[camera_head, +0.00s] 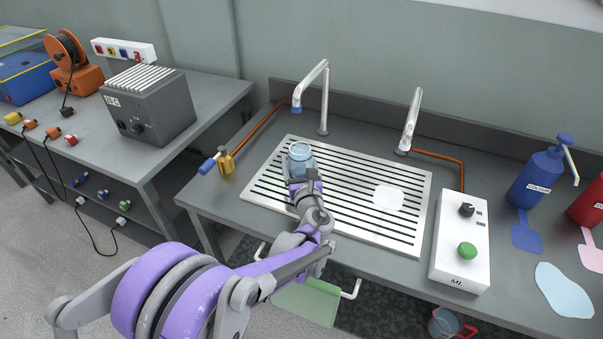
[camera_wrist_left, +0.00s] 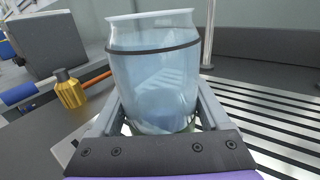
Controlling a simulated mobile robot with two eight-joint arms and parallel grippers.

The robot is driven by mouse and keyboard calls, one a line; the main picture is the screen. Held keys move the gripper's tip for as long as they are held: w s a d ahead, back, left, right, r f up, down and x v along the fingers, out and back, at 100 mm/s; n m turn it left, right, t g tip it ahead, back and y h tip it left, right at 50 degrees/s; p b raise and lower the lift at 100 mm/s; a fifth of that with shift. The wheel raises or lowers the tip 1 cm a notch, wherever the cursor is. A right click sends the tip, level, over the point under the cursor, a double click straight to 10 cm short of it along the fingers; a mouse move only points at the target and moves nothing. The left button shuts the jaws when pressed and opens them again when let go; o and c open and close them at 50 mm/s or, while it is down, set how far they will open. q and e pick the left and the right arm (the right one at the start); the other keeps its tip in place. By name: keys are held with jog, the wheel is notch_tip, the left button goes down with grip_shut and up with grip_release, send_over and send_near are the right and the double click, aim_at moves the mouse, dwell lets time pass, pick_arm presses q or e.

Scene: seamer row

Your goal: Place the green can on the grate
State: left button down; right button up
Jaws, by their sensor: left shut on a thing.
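My left gripper (camera_head: 303,178) is shut on a clear, pale-blue jar (camera_head: 299,151) with a dark band near its rim. The jar stands upright between the fingers in the left wrist view (camera_wrist_left: 154,75). It is over the left back part of the slatted metal grate (camera_head: 342,217); I cannot tell whether its base touches the slats. The grate also shows at the right of the left wrist view (camera_wrist_left: 275,115). I see no plainly green can. My right gripper is not in view.
Two taps (camera_head: 325,100) (camera_head: 411,120) stand behind the grate. A brass valve with a blue handle (camera_head: 226,162) is left of it. A white patch (camera_head: 389,198) lies on its right half. A white control box with a green button (camera_head: 461,240) stands to the right.

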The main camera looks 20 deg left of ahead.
pick_arm(q)
jog(key=shift+f+b, duration=0.35)
jog(key=shift+f, duration=1.4)
jog(key=shift+f, duration=0.1)
grip_release()
jog(key=shift+r, duration=0.2)
jog(key=v, duration=1.2)
jog(key=shift+s, duration=0.1)
